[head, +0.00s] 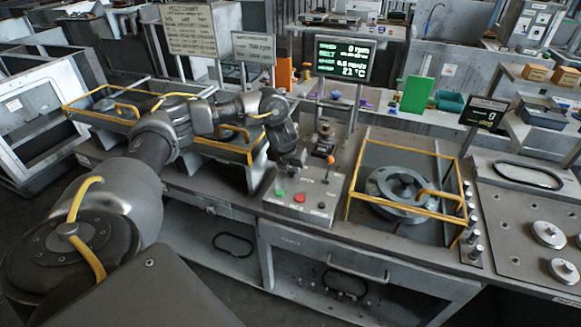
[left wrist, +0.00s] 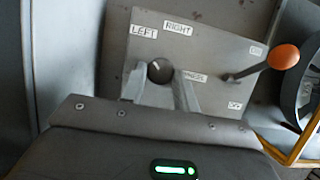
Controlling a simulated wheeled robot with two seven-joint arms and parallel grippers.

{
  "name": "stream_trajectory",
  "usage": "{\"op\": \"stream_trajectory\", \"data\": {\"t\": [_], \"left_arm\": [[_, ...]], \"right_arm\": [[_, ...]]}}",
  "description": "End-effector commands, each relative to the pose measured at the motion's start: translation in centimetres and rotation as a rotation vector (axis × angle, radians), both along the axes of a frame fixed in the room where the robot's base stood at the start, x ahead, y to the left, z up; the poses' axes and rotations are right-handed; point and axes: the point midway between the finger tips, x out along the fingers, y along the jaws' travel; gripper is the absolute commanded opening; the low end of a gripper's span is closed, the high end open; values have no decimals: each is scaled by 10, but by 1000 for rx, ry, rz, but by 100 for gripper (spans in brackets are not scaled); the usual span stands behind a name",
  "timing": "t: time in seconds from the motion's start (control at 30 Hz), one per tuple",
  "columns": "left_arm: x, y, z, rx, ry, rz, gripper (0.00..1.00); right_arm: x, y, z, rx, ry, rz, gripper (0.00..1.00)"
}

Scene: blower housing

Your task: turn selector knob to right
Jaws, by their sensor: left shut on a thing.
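The selector knob (left wrist: 159,71) is a round black knob with a white mark, on a grey control panel (left wrist: 215,45). Its mark points up and to the left in the left wrist view, roughly towards the LEFT label (left wrist: 143,31). The RIGHT label (left wrist: 178,27) is above and right of the knob, and a third label to its right is partly hidden by a finger. My left gripper (left wrist: 159,88) has one finger on each side of the knob and is shut on it. In the head view my left gripper (head: 291,166) is at the panel's back left and hides the knob. My right gripper is out of view.
A lever with an orange ball (left wrist: 283,57) stands right of the knob. A green button (head: 279,193) and a red button (head: 299,197) are at the panel's front. A yellow-framed round housing (head: 400,190) stands to the right. A lit display (head: 343,58) stands behind.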

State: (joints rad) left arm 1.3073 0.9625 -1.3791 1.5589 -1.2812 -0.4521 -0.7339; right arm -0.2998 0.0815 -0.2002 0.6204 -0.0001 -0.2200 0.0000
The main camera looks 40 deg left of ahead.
Motion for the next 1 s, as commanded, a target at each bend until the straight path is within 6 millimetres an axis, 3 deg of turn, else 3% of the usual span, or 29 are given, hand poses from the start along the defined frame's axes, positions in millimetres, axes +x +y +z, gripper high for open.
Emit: {"op": "stream_trajectory", "data": {"t": [0.37, 1.0], "left_arm": [[0, 2, -3, -1, -2, -86, 7], [1, 8, -1, -1, -6, -645, 7]], "right_arm": [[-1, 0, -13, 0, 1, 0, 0], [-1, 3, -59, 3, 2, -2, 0]]}}
